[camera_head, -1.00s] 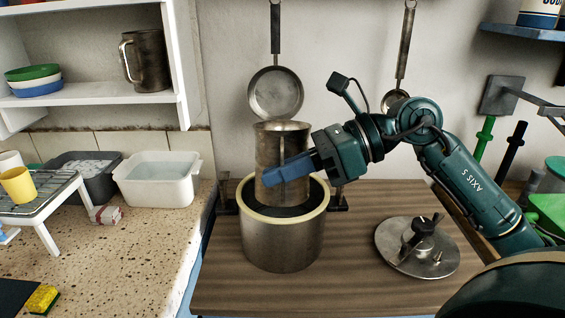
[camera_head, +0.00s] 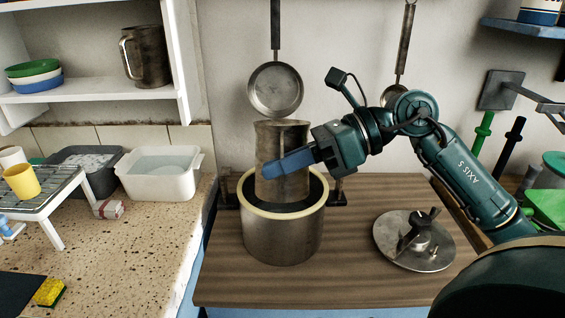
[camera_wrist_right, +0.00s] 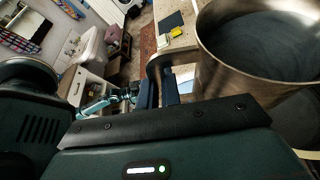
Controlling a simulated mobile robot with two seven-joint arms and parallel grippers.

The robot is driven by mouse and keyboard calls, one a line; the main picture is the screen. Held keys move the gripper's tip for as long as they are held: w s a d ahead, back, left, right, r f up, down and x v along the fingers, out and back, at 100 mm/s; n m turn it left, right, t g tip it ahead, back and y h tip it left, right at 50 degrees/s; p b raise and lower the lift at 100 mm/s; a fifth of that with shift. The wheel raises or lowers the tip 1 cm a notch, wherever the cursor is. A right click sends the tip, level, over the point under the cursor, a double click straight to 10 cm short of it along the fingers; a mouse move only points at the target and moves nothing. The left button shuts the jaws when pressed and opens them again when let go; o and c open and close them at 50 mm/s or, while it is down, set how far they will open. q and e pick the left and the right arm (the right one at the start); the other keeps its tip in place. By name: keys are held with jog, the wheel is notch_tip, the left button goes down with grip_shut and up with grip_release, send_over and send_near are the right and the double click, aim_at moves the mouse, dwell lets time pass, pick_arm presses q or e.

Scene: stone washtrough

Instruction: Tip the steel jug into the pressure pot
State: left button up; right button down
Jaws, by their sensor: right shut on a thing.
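The steel jug (camera_head: 282,136) stands nearly upright over the mouth of the pressure pot (camera_head: 283,239). Its lower end overlaps the pot's opening; I cannot tell whether it touches the pot. My right gripper (camera_head: 289,163) comes from the right and is shut on the jug, with a blue finger across its side. In the right wrist view the jug (camera_wrist_right: 218,62) is large at the right, with a grey surface inside its wide mouth. The pot is open, with a pale rim and a dark interior. My left gripper does not show.
The pot's lid (camera_head: 414,241) lies on the wooden top (camera_head: 350,275) at the right. A pan (camera_head: 276,91) hangs on the wall behind the jug. A white basin (camera_head: 161,174) stands on the left counter. A similar jug (camera_head: 146,56) stands on the shelf.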

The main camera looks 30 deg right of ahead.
jog(key=shift+w+d+r+m+g+p, duration=0.15)
jog(key=shift+r+m+p, duration=0.1)
jog(key=shift+r+p, duration=0.25)
jog(key=shift+w+r+m+g+p, duration=0.15)
jog(key=shift+r+m+p, duration=0.1)
jog(key=shift+r+p, duration=0.15)
jog(key=shift+r+y+p, duration=0.1)
jog(key=shift+y+p, duration=0.2)
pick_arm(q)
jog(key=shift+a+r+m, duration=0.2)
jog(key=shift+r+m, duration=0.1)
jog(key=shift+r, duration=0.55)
pick_arm(e)
jog(key=shift+m, duration=0.3)
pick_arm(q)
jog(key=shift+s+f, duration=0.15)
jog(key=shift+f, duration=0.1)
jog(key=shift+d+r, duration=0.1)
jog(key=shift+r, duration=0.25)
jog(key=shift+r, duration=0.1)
pick_arm(e)
jog(key=shift+w+d+r, duration=0.1)
jog(key=shift+r, duration=0.05)
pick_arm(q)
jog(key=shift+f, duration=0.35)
